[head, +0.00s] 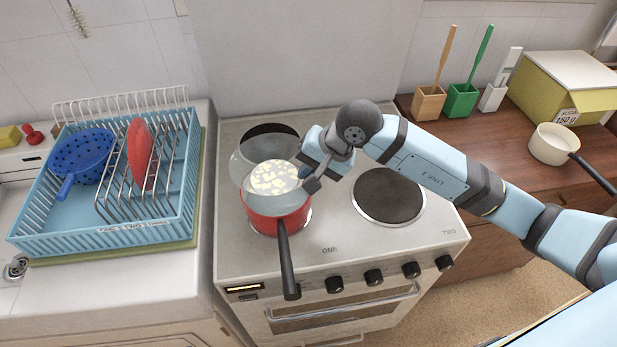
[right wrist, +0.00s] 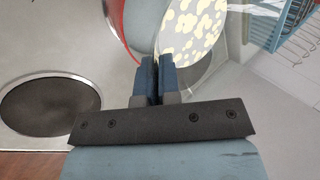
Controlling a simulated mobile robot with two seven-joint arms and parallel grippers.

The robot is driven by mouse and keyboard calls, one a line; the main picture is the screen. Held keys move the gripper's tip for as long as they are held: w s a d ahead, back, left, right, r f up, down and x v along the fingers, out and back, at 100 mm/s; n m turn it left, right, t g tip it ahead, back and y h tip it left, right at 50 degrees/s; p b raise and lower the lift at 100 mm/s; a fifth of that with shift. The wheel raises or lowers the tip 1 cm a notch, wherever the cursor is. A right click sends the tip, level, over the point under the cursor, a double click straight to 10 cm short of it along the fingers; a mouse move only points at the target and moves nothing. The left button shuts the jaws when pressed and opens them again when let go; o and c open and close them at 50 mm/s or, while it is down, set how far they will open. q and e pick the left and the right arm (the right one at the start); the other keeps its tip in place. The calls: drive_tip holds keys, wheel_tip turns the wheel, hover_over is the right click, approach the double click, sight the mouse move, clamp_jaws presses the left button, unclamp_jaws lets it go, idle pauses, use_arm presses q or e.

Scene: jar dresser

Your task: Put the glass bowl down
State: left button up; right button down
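The clear glass bowl (head: 243,163) is at the rear left burner side of the stove, above and behind the red pot (head: 262,222); its see-through wall also shows in the right wrist view (right wrist: 258,60). Pale yellow pieces (head: 270,177) show through the glass; I cannot tell whether they lie in the bowl or in the pot. My right gripper (head: 308,178) is at the bowl's right side. In the right wrist view its fingers (right wrist: 156,75) are close together, with the bowl's edge at the tips. My left gripper is not in view.
The red pot's black handle (head: 287,262) points to the front. The front right burner (head: 389,194) is empty. A blue dish rack (head: 115,228) stands on the left counter. The wooden counter (head: 510,140) at right holds utensil holders, a box and a cream saucepan (head: 553,146).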

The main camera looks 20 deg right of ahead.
drive_tip(key=shift+f+b, duration=0.85)
drive_tip(key=shift+f, duration=1.3)
drive_tip(key=c, duration=1.3)
unclamp_jaws()
drive_tip(key=shift+r, duration=0.1)
drive_tip(key=shift+c, duration=0.2)
wheel_tip(320, 180, up, 2)
drive_tip(key=p, duration=0.2)
drive_tip(key=shift+p, duration=0.35)
drive_tip(key=b+v, duration=0.2)
drive_tip(key=v, duration=0.9)
drive_tip(key=shift+s+d, duration=0.2)
